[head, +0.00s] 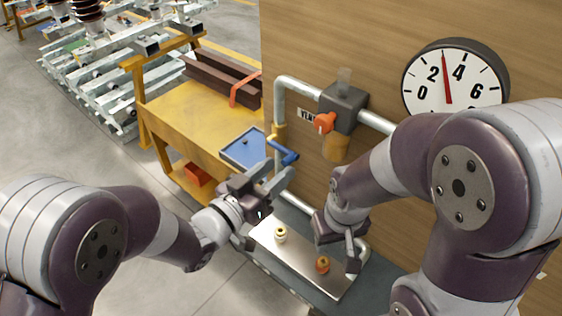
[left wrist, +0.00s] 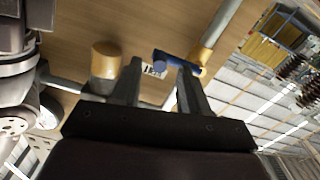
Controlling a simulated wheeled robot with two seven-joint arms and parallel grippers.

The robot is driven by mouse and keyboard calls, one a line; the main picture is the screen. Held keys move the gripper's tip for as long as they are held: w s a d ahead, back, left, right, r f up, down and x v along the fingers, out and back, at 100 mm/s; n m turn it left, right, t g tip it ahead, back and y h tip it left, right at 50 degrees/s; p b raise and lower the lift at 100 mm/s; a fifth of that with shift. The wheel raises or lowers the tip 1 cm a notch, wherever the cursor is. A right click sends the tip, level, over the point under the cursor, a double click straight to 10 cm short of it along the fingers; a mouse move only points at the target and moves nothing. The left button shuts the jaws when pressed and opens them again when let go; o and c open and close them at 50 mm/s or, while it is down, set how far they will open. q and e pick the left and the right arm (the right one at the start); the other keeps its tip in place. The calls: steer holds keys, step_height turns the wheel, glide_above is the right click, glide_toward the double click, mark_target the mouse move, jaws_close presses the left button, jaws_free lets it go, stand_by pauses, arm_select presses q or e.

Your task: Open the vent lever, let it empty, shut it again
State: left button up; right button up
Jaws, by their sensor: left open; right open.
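A blue lever (head: 284,151) sits on a yellow valve body (head: 279,134) on the left pipe of the wall panel. A partly hidden "VENT" label (head: 306,114) is right of it. My left gripper (head: 276,175) is open just below the blue lever; in the left wrist view the lever (left wrist: 172,62) shows beyond the fingertips, overlapping the right finger. I cannot tell whether they touch. A round gauge (head: 480,73) has its red needle between 2 and 4. My right gripper (head: 337,243) is open and empty, pointing down over the metal tray.
An orange knob (head: 325,123) sits on a grey block (head: 345,106) above a tan cylinder (head: 335,149). The metal tray (head: 300,262) carries two small fittings. A yellow cart (head: 185,112) with a blue tray (head: 243,150) stands left of the panel.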

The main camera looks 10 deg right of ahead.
mark_target(281, 151)
arm_select(q)
steer(key=shift+x, duration=1.2)
jaws_close()
